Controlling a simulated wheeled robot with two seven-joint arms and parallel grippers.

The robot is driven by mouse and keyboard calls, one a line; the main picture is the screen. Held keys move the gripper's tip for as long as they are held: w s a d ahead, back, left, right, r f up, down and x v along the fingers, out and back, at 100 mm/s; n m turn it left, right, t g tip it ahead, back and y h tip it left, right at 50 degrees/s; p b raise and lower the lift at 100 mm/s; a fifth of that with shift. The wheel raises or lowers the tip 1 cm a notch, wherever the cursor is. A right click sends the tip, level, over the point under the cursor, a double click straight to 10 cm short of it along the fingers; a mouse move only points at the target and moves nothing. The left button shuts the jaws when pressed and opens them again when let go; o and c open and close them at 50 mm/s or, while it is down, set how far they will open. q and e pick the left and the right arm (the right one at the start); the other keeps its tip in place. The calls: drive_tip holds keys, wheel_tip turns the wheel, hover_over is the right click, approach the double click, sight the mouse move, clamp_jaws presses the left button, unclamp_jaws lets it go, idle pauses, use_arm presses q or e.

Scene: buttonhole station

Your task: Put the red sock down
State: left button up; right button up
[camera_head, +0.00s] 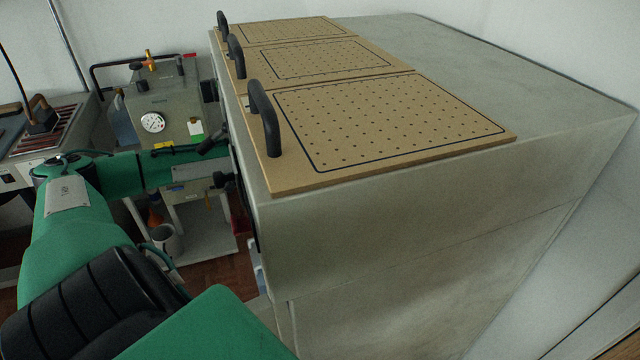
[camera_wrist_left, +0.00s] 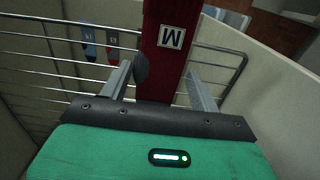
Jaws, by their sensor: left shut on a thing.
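The red sock (camera_wrist_left: 160,75) shows in the left wrist view as a dark red strip with a white M label, running up between the fingers of my left gripper (camera_wrist_left: 163,68). The gripper is shut on it. A wire rack (camera_wrist_left: 55,55) lies behind the sock; I cannot tell whether they touch. In the head view my left arm reaches right to the near left side of a grey cabinet (camera_head: 360,230), whose edge hides the gripper. My right gripper is not in view.
Three perforated boards (camera_head: 385,120) with black handles (camera_head: 263,115) lie on the cabinet top. Small blue (camera_wrist_left: 88,42) and red (camera_wrist_left: 112,47) tags show at the rack. Pale walls (camera_wrist_left: 290,95) stand close around the gripper. A machine with a gauge (camera_head: 153,122) stands behind my arm.

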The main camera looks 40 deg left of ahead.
use_arm(q)
drive_tip(key=w+d, duration=0.1)
drive_tip(key=w, duration=0.1)
drive_tip(key=w+d, duration=0.2)
drive_tip(key=w, duration=0.1)
drive_tip(key=shift+w+r+p, duration=0.1)
drive_tip(key=shift+w+p, duration=0.2)
drive_tip(key=shift+p, duration=0.1)
drive_tip(key=w+d+f, duration=0.1)
drive_tip(key=w, duration=0.1)
drive_tip(key=w+d+f+p, duration=0.1)
drive_tip(key=w, duration=0.1)
drive_tip(key=w+d+f, duration=0.1)
drive_tip(key=w, duration=0.1)
drive_tip(key=shift+w+d+p, duration=0.15)
drive_tip(key=shift+w+p, duration=0.1)
drive_tip(key=shift+p, duration=0.05)
drive_tip(key=shift+f, duration=0.5)
wheel_tip(320, 180, down, 2)
drive_tip(key=shift+f+p, duration=0.25)
drive_tip(key=shift+p, duration=0.05)
drive_tip(key=shift+w+f, duration=0.15)
drive_tip(key=shift+f, duration=0.2)
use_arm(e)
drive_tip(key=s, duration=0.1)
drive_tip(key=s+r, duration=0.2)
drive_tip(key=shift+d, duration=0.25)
use_arm(q)
drive_tip(key=shift+f, duration=0.1)
